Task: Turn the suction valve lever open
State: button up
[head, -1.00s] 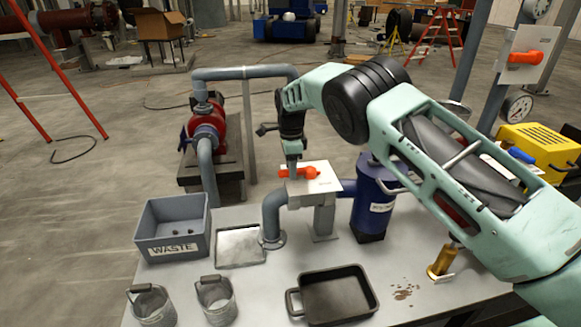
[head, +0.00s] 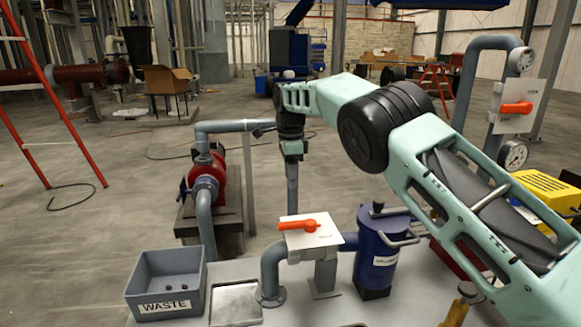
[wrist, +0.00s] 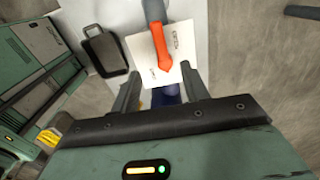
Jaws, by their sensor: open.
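An orange lever (head: 299,226) lies across a white plate (head: 322,238) on the grey suction pipe beside the blue pot. Its handle points left in the head view. In the wrist view the lever (wrist: 160,48) runs down the white plate (wrist: 135,50), which has small markings too blurred to read. My gripper (head: 292,208) hangs downward just behind the lever in the head view. In the wrist view my gripper (wrist: 161,72) is open, with the lever's end appearing between the fingertips. I cannot tell the exact gap or any contact.
The blue pot (head: 378,255) stands close right of the plate. A grey WASTE bin (head: 166,285) and a metal tray (head: 236,303) are to the left. Another orange lever (head: 516,108) is on a panel between gauges at right. A red pump (head: 208,180) stands behind.

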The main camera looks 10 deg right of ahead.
jog(key=shift+r, duration=1.35)
